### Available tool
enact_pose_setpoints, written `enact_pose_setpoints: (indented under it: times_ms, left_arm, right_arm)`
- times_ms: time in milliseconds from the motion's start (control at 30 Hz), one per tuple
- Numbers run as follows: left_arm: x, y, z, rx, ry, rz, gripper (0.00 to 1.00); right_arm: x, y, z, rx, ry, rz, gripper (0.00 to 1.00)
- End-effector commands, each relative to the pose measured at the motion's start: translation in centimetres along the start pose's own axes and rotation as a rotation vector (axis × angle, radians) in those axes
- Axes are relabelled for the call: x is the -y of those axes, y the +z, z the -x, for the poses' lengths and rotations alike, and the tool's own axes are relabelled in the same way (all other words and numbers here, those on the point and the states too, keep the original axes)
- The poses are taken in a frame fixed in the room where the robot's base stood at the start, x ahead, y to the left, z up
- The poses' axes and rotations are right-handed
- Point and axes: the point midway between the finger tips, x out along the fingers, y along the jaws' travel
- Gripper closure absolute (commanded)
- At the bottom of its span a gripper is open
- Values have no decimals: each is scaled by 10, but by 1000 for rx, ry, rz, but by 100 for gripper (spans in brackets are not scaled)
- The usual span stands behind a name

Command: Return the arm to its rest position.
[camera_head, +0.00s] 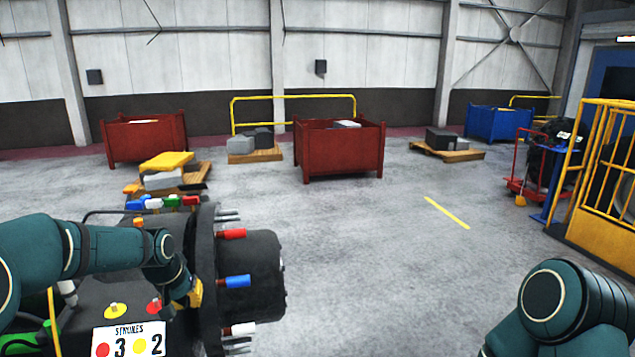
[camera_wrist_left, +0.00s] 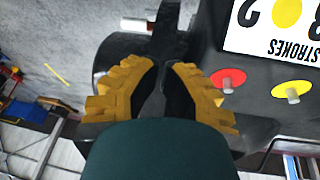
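My left arm comes in from the left in the head view, above a dark machine (camera_head: 262,275) with coloured pegs. My left gripper (camera_head: 193,296), with yellow fingers, is low beside the machine's round end. In the left wrist view the yellow fingers of the gripper (camera_wrist_left: 163,75) angle towards each other over the dark machine. Dark inner parts and the dark background blend, so their gap is unclear. No distinct object shows between them. My right arm (camera_head: 560,310) is folded at the lower right; its gripper is out of view.
A white STROKES card (camera_head: 128,339) and red and yellow discs are close to the left gripper. Red bins (camera_head: 338,152), loaded pallets (camera_head: 449,152), a blue bin (camera_head: 498,124) and a yellow cage (camera_head: 598,190) stand farther back. The middle floor is clear.

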Motion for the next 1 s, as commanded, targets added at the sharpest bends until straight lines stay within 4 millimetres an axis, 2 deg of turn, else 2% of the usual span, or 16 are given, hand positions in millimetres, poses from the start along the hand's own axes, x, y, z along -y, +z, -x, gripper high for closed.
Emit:
enact_pose_setpoints:
  times_ms: [33, 100, 167, 200, 333, 400, 533, 800, 867, 1000]
  left_arm:
    - [-13, 21, -28, 25, 28, -8, 100]
    - [-31, 50, -62, 44, 69, -11, 100]
    - [-46, 78, -89, 62, 103, -10, 100]
    - [-56, 99, -105, 74, 124, -8, 100]
    - [-84, 170, -146, 113, 182, 15, 100]
    - [-96, 206, -159, 131, 203, 30, 100]
    - [-111, 264, -170, 159, 228, 55, 100]
    - [-128, 362, -168, 211, 244, 101, 100]
    - [-126, 360, -186, 200, 242, 98, 100]
    - [-124, 369, -208, 203, 239, 97, 100]
  right_arm:
    - [0, 0, 0, 0, 0, 0, 53]
    - [0, 0, 0, 1, 0, -1, 53]
    - [0, 1, 0, 1, 1, -1, 53]
    - [0, 1, 0, 1, 1, -1, 53]
    - [0, 1, 0, 1, 1, -1, 53]
    - [0, 0, 0, 1, 1, -1, 53]
    - [0, 0, 0, 1, 1, -1, 53]
    - [-1, 1, 0, 1, 1, -1, 53]
    - [-6, 3, -16, 2, 1, 0, 53]
    - [-15, 8, -39, 6, 4, 0, 53]
